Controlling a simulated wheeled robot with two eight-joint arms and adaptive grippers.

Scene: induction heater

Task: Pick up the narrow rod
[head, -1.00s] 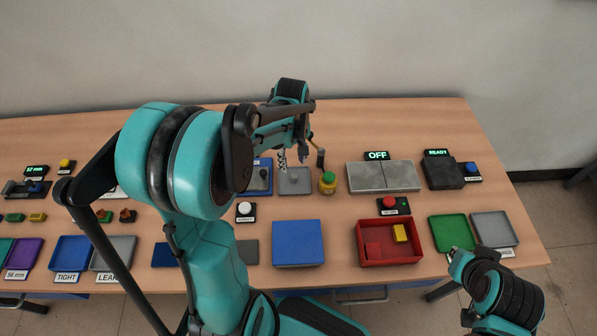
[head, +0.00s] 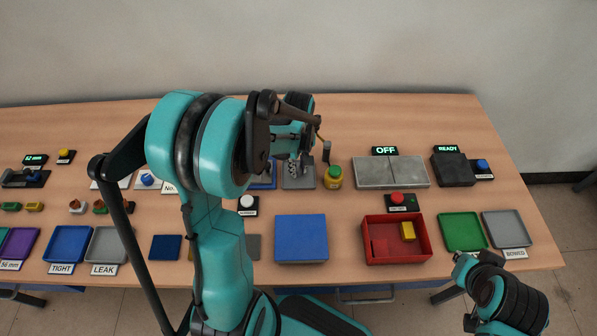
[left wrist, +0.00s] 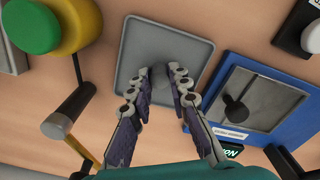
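In the left wrist view a dark grey upright piece (left wrist: 160,78), which looks like the narrow rod, stands on a grey tray (left wrist: 140,38). My left gripper (left wrist: 160,72) is open, with one fingertip on each side of this piece. I cannot tell whether the fingers touch it. In the head view my left gripper (head: 297,168) is low over the grey tray (head: 299,184), and the rod is hidden there. My right gripper (head: 460,257) is at the lower right by the table's front edge, away from the rod; its fingers are too small to read.
A yellow jar with a green lid (head: 333,177) stands close right of the tray. A blue fixture with a dark knob-like part (left wrist: 235,107) lies on the tray's other side. A blue block (head: 301,239) and a red bin (head: 373,252) are nearer the front.

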